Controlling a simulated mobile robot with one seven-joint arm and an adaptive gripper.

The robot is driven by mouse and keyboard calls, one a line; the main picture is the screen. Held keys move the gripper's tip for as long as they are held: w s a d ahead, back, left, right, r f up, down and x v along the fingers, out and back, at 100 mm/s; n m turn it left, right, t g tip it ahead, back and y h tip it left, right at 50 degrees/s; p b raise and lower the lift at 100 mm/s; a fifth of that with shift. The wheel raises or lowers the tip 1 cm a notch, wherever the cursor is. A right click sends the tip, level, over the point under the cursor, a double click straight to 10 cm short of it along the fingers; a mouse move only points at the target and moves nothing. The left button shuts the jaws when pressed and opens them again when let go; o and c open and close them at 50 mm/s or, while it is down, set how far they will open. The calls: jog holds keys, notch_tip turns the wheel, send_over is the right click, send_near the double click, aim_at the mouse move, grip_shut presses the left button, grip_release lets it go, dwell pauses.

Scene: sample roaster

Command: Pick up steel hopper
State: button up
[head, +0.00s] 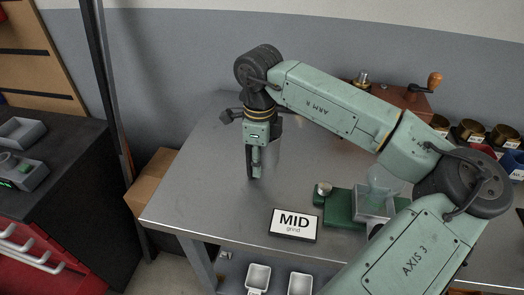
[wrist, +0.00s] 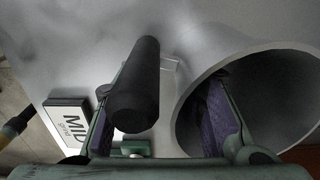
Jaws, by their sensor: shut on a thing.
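In the wrist view the steel hopper (wrist: 262,55), a wide grey metal shell with a round dark mouth, fills the right side close to the camera. A thick black cylinder (wrist: 138,85), which looks like a handle, shows beside it between my fingers. My gripper (wrist: 167,92) is shut on the hopper: one finger is left of the black cylinder, the other overlaps the hopper's mouth. The exact contact is hard to see.
The steel table (head: 195,185) is mostly clear around my gripper. A MID sign (head: 293,224) stands near its front edge, with a green device (head: 338,210) right of it. A brown machine with a wooden knob (head: 434,82) and several cups stand at the back right.

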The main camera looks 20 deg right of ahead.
jog(key=c, duration=0.4)
jog(key=shift+r, duration=0.1)
